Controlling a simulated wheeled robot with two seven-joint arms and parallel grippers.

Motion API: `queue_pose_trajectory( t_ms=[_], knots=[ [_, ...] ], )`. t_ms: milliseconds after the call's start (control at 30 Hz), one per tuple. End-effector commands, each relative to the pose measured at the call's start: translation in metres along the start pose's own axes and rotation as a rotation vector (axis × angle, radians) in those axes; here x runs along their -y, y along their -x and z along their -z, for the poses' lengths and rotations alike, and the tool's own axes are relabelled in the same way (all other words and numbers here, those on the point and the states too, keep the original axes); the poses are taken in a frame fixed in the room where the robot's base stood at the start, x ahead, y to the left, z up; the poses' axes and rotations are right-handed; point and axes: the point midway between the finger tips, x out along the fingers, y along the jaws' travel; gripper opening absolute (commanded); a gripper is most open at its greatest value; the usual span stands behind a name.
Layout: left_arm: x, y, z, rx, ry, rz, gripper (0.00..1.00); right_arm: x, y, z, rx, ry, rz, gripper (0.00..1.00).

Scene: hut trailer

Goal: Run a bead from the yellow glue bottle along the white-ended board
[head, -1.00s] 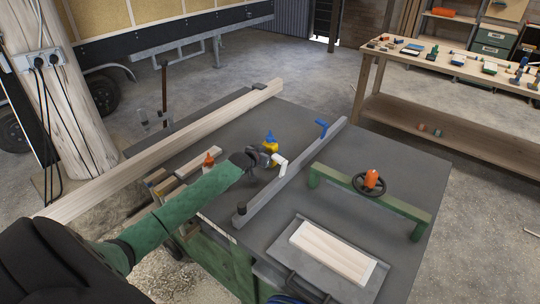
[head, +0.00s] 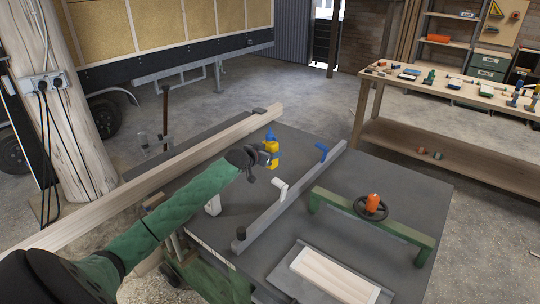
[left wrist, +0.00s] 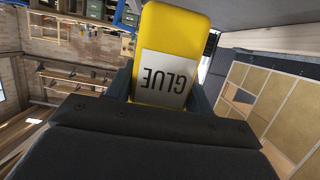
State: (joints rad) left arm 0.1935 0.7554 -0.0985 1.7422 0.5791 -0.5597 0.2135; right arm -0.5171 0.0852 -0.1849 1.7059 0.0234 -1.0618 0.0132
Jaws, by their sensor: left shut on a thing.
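The yellow glue bottle (head: 271,153) with a blue cap is upright in my left gripper (head: 266,156), which is shut on it. In the head view it appears above the grey table, behind the long grey fence. In the left wrist view the bottle (left wrist: 172,50) fills the jaws, and its white GLUE label shows. The white-ended board (head: 328,277) lies on a grey tray (head: 284,271) at the near side of the table, apart from the bottle. My right gripper is not in view.
The grey fence (head: 295,200) with a blue lever crosses the table between bottle and board. A green bar (head: 400,234) with a black handwheel and orange knob stands behind the board. A long pale beam (head: 150,180) lies along the left. A white-bodied object (head: 213,204) stands beside my left arm.

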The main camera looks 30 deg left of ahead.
Motion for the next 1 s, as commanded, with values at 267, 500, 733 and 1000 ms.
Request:
queue_pose_trajectory(
  t_ms=[267, 500, 733, 1000],
  knots=[
    [0.000, 0.008, 0.025, -0.002, 0.000, 0.000, 0.15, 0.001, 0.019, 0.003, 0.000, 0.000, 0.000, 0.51],
    [0.000, 0.013, 0.043, -0.002, 0.000, 0.000, 0.15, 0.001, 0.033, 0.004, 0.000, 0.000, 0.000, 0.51],
    [0.000, 0.016, 0.051, -0.001, 0.001, 0.000, 0.15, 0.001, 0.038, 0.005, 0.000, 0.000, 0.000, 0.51],
    [-0.003, 0.016, 0.049, -0.001, 0.000, -0.002, 0.15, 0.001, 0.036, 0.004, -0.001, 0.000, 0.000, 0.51]
  ],
)
